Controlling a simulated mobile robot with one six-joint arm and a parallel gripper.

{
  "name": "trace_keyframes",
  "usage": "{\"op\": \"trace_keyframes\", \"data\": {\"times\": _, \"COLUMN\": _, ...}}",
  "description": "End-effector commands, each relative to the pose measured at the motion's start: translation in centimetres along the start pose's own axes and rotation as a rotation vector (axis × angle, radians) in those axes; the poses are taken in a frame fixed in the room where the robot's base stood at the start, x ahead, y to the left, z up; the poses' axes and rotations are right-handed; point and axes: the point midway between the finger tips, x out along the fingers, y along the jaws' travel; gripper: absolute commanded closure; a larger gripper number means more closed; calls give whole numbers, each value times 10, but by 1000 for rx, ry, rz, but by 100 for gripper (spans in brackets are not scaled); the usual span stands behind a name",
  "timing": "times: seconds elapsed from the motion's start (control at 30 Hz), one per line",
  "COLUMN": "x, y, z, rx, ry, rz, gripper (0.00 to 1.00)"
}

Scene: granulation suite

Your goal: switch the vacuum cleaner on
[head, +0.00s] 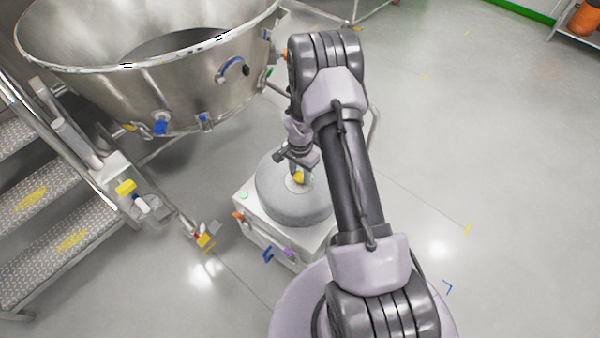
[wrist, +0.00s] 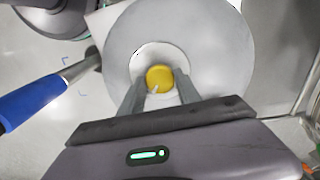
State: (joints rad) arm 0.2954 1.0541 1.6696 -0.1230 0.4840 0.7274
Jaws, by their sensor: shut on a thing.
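The vacuum cleaner (head: 270,208) stands on the floor below my arm, with a round grey top on a pale box-shaped base. A yellow knob (head: 299,177) sits at the centre of that top; it also shows in the wrist view (wrist: 160,76), with a small white mark at its near edge. My gripper (head: 298,170) points down over the top. In the wrist view its two fingers (wrist: 160,80) stand on either side of the yellow knob and are shut on it. In the head view my wrist partly hides the knob.
A large steel bowl (head: 150,75) stands close at the upper left, with metal steps (head: 40,205) below it. In the wrist view a blue-sleeved metal tube (wrist: 35,102) reaches towards the cleaner from the left. The floor at right is clear.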

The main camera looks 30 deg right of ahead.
Motion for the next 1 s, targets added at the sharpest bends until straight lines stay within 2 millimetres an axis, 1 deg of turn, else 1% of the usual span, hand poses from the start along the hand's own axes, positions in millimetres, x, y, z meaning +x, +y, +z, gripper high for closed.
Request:
{"op": "trace_keyframes", "data": {"times": 0.03, "x": -1, "y": -1, "z": -1, "rx": 1, "ry": 1, "rz": -2, "gripper": 55}}
{"op": "trace_keyframes", "data": {"times": 0.1, "x": -1, "y": 0, "z": -1, "rx": 1, "ry": 1, "rz": -2, "gripper": 41}}
{"op": "trace_keyframes", "data": {"times": 0.13, "x": 0, "y": 0, "z": -1, "rx": 1, "ry": 1, "rz": -1, "gripper": 39}}
{"op": "trace_keyframes", "data": {"times": 0.4, "x": -1, "y": 0, "z": 0, "rx": 0, "ry": 0, "rz": -1, "gripper": 39}}
{"op": "trace_keyframes", "data": {"times": 0.47, "x": -4, "y": 0, "z": 0, "rx": 0, "ry": 1, "rz": -1, "gripper": 39}}
{"op": "trace_keyframes", "data": {"times": 0.5, "x": -9, "y": 0, "z": 0, "rx": 0, "ry": 1, "rz": -1, "gripper": 39}}
{"op": "trace_keyframes", "data": {"times": 0.57, "x": -21, "y": 0, "z": 0, "rx": -1, "ry": 1, "rz": -2, "gripper": 39}}
{"op": "trace_keyframes", "data": {"times": 0.67, "x": -53, "y": -1, "z": -1, "rx": -1, "ry": 3, "rz": -3, "gripper": 39}}
{"op": "trace_keyframes", "data": {"times": 0.8, "x": -102, "y": -1, "z": -1, "rx": 1, "ry": 2, "rz": -3, "gripper": 39}}
{"op": "trace_keyframes", "data": {"times": 0.9, "x": -132, "y": -1, "z": -1, "rx": 0, "ry": 3, "rz": -3, "gripper": 39}}
{"op": "trace_keyframes", "data": {"times": 1.0, "x": -155, "y": 0, "z": 0, "rx": 0, "ry": 2, "rz": -3, "gripper": 39}}
